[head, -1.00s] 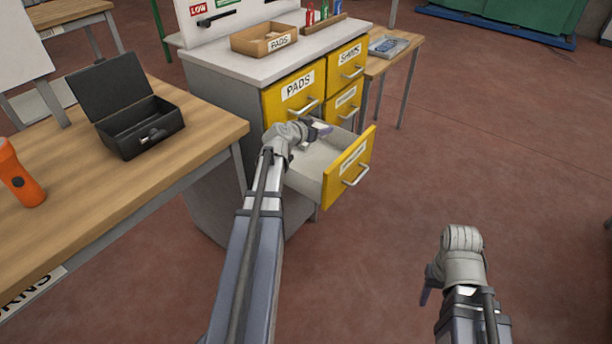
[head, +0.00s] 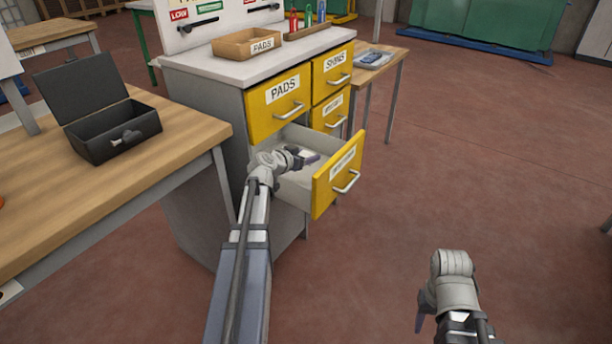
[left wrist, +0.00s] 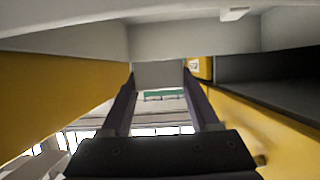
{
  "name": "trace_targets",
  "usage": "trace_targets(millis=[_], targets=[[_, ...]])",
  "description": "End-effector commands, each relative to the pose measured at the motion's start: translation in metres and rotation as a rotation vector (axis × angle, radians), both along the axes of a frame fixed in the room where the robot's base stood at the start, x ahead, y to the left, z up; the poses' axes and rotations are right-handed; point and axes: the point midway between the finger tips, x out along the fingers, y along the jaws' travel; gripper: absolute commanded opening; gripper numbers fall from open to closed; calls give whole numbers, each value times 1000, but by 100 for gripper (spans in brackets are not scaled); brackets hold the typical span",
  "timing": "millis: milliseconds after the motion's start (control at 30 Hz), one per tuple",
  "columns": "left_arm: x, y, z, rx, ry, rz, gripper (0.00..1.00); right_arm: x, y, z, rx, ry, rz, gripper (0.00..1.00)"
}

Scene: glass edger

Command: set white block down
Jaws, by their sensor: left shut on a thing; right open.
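My left gripper (head: 302,158) reaches into the open lower yellow drawer (head: 337,178) of the grey cabinet. It is shut on the white block (left wrist: 160,74), which shows pale grey between the two dark fingers in the left wrist view. In the head view only a small pale part of the block shows by the fingertips. I cannot tell whether the block touches the drawer floor. My right gripper (head: 421,312) is open and empty, low over the floor at the right; its fingers are partly hidden.
The cabinet has closed yellow drawers above, one marked PADS (head: 279,100). A wooden bench (head: 150,165) with an open black case (head: 112,130) is at the left.

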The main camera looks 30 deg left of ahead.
Motion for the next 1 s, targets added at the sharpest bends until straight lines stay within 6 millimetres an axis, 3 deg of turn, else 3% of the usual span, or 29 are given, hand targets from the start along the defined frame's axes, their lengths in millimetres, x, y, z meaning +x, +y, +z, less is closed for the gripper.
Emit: trace_targets(millis=[33, 267, 600, 1000], targets=[[0, 0, -8, 0, 0, 0, 8, 0, 0, -8, -1, 0, 0, 50], [0, 0, -10, 0, 0, 0, 8, 0, 0, -10, -2, -1, 1, 50], [0, 0, -46, 0, 0, 0, 8, 1, -2, -46, -8, -2, 2, 50], [0, 0, -48, 0, 0, 0, 8, 1, -2, -48, -8, -3, 3, 50]])
